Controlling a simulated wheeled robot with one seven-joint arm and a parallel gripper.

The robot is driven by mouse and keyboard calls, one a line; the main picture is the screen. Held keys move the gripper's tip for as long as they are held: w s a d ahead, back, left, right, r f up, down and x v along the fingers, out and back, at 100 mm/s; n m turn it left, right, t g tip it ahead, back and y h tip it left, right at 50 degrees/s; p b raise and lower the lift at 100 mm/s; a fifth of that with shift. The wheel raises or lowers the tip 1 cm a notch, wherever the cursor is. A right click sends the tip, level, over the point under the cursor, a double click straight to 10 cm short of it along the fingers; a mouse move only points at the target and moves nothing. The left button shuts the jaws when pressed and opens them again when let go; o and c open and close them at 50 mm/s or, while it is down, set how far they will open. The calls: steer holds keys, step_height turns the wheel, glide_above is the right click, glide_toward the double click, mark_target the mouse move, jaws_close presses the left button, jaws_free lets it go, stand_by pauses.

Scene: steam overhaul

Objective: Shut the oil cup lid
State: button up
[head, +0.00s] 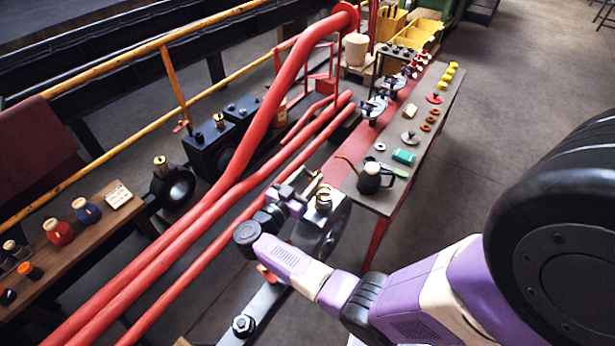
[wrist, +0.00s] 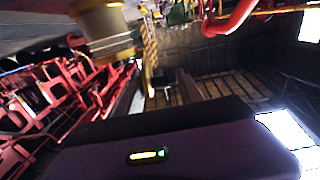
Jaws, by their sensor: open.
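The brass oil cup (head: 323,199) stands on top of a dark metal block (head: 332,222) on the grey rod, near the middle of the head view. In the wrist view a large brass cylinder, seemingly this cup (wrist: 103,32), is at the upper left, cut off by the top edge. Its lid cannot be made out clearly in either view. My gripper (head: 304,187) is open and empty, close beside the cup on its left. I cannot tell whether it touches the cup. My fingers are not clear in the wrist view.
Thick red pipes (head: 200,215) run diagonally just left of my gripper. A workbench (head: 377,197) with an oil can (head: 372,178) and several parts stands behind the cup. Other brass cups (head: 160,162) sit on black blocks at left. The floor right of the bench is clear.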

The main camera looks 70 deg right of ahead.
jaws_close()
steer(key=shift+s+m, duration=0.2)
steer(key=shift+m, duration=0.3)
stand_by(0.5)
steer(key=shift+s+a+r+m+b, duration=0.15)
steer(key=shift+s+m+b, duration=0.25)
steer(key=shift+m, duration=0.8)
steer(key=m, duration=0.1)
steer(key=s+m+b, duration=0.1)
steer(key=m, duration=0.1)
steer(key=s+m, duration=0.1)
steer(key=m, duration=0.1)
steer(key=shift+s+a+f+b, duration=0.15)
steer(key=shift+a+f+b, duration=0.15)
steer(key=shift+f+b, duration=0.1)
steer(key=shift+s+a+f+m+b, duration=0.15)
steer(key=shift+s+m+b, duration=0.2)
steer(key=shift+m, duration=0.4)
steer(key=shift+s+d+f+m+b, duration=0.15)
steer(key=shift+m+b, duration=0.25)
steer(key=shift+m, duration=0.35)
steer(key=shift+s+a+f+m, duration=0.1)
steer(key=shift+s+a+m, duration=0.1)
steer(key=shift+m, duration=0.4)
